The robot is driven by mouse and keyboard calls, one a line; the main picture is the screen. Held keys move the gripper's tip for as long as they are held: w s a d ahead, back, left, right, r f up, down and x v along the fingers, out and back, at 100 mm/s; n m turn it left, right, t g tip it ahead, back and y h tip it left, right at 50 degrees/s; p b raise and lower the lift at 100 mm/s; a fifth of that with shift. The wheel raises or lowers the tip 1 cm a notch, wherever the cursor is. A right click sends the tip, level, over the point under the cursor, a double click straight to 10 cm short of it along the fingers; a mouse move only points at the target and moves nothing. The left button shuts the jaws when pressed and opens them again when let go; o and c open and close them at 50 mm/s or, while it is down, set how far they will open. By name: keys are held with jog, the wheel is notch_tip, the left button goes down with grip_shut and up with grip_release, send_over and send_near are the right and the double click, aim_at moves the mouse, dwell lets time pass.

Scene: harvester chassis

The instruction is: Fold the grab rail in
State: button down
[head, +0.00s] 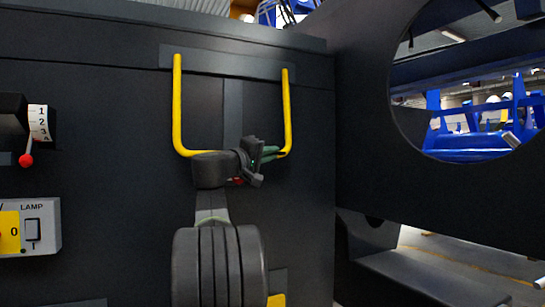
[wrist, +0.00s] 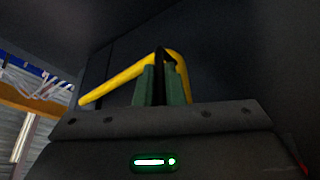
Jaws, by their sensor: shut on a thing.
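The grab rail (head: 177,105) is a yellow U-shaped bar on the dark chassis panel. Its two legs run down from a plate near the panel's top to a crossbar at the bottom. My gripper (head: 272,153) is at the lower right corner of the rail, with its green fingers shut on the crossbar. My wrist and arm hide the middle of the crossbar. In the wrist view the rail (wrist: 112,86) passes between the green fingers of my gripper (wrist: 161,85) and bends just beyond them. I cannot tell how far the rail stands off the panel.
A selector dial with a red-knobbed lever (head: 27,158) is at the left, above a lamp switch box (head: 32,228). A dark wall with a round opening (head: 465,80) stands at the right. A ledge (head: 425,280) juts out at the lower right.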

jog(key=shift+r, duration=0.3)
jog(key=c, duration=1.5)
grip_release()
jog(key=shift+f, duration=0.1)
jog(key=shift+a, duration=0.1)
jog(key=v, duration=1.3)
jog(key=shift+s+a+f, duration=0.1)
jog(key=shift+s+a, duration=0.15)
jog(key=shift+s, duration=0.05)
